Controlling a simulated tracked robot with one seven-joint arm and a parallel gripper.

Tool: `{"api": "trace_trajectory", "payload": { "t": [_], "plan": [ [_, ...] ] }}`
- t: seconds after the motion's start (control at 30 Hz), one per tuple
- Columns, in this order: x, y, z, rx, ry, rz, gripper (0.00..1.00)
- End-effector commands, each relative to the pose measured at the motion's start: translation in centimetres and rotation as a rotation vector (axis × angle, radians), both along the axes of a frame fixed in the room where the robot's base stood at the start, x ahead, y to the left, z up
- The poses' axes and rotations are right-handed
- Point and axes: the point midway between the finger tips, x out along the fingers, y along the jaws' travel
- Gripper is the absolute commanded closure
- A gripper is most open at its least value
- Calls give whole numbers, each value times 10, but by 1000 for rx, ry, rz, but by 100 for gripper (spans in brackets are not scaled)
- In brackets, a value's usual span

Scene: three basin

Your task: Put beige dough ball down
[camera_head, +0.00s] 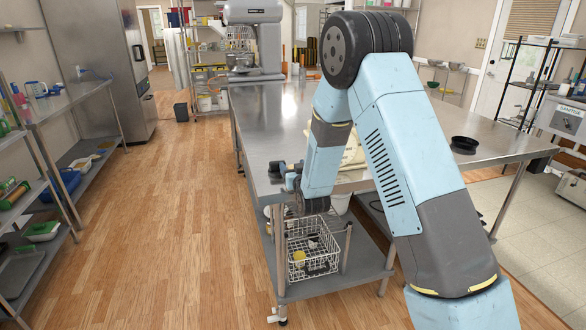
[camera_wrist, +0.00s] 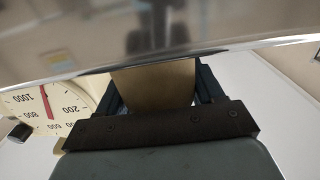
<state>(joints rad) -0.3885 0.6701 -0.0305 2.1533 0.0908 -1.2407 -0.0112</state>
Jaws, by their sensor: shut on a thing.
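The beige dough ball (camera_wrist: 153,84) shows in the wrist view as a flat tan patch between the two dark fingers of my gripper (camera_wrist: 155,88). The gripper is shut on it. A shiny metal surface with a straight edge lies across the top of that view, close above the fingers; I cannot tell whether they touch. In the head view my gripper (camera_head: 287,174) is near the left edge of the steel table (camera_head: 285,110), partly covered by my arm. The dough ball cannot be made out there.
A cream dial scale (camera_wrist: 45,106) stands left of the fingers in the wrist view. A black bowl (camera_head: 465,145) is on the table's right side. A mixer (camera_head: 252,40) stands at the far end. A wire basket (camera_head: 312,252) is on the lower shelf. The left aisle is clear.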

Motion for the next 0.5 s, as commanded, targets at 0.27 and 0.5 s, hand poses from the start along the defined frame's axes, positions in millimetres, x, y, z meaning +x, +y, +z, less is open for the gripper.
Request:
{"api": "trace_trajectory", "payload": {
  "t": [0.27, 0.5],
  "plan": [
    [0, 0, -2, 0, 0, 0, 23],
    [0, 1, -2, 0, 0, 1, 8]
  ]
}}
